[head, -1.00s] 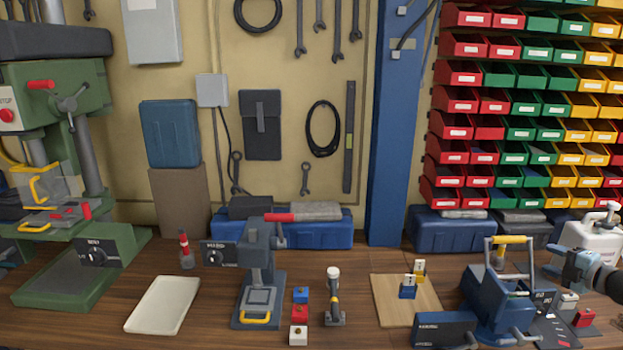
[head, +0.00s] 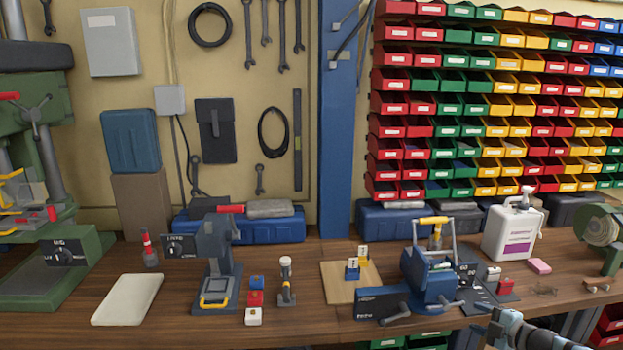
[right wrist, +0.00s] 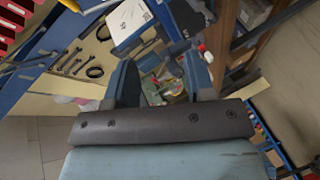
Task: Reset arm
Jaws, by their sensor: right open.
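My right gripper (right wrist: 160,75) is open in the right wrist view, its two dark fingers apart with nothing held between them. In the head view my right arm (head: 510,329) comes in low at the bottom right, below the table's front edge; its fingers are hard to make out there. My left gripper is in neither view. A blue socket box (head: 257,282), a red one (head: 255,298) and a white one (head: 253,316) stand in a row on the bench.
A blue press (head: 218,250) stands left of the box row, and a blue machine with a yellow-gripped handle (head: 430,275) right of the board. A white jug (head: 512,232) and a grinder (head: 606,235) stand further right. Coloured bins (head: 450,105) fill the back wall.

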